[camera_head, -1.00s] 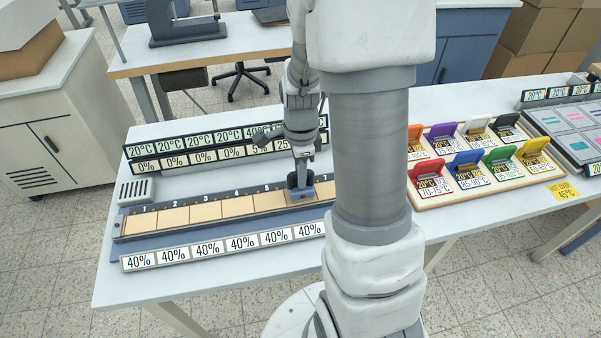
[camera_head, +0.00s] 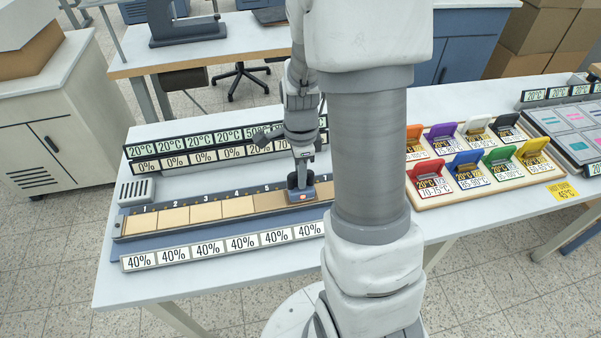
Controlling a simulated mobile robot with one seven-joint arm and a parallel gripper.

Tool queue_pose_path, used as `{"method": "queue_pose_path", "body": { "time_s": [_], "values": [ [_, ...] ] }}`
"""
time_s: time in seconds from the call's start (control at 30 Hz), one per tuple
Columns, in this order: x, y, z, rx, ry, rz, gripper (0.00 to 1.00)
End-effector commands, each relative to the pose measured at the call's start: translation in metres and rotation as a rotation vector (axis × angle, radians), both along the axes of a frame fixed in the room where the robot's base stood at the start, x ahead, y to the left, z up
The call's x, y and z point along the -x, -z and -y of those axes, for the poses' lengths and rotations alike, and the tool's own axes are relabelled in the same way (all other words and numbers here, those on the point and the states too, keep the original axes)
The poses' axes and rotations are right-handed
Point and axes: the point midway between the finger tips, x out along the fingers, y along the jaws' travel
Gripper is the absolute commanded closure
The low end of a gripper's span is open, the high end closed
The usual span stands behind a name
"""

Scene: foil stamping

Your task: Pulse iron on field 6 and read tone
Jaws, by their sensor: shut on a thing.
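A front row of plates (camera_head: 173,254) reads 40%. To the right, a tray holds several coloured holders (camera_head: 465,165) with temperature labels. A yellow warning label (camera_head: 563,190) lies near a dark panel (camera_head: 570,130). The table's front left (camera_head: 130,290) is clear.

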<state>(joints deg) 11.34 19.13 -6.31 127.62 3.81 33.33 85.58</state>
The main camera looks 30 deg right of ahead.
Motion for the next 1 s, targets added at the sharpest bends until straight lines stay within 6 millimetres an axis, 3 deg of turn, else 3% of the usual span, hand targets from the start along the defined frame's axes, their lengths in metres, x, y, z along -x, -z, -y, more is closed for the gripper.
{"method": "queue_pose_path", "body": {
  "time_s": [0.5, 1.0],
  "values": [
    [-0.001, -0.045, 0.0, 0.001, 0.0, 0.002, 1.0],
    [-0.001, -0.045, 0.0, 0.001, 0.0, 0.003, 1.0]
  ]
}}
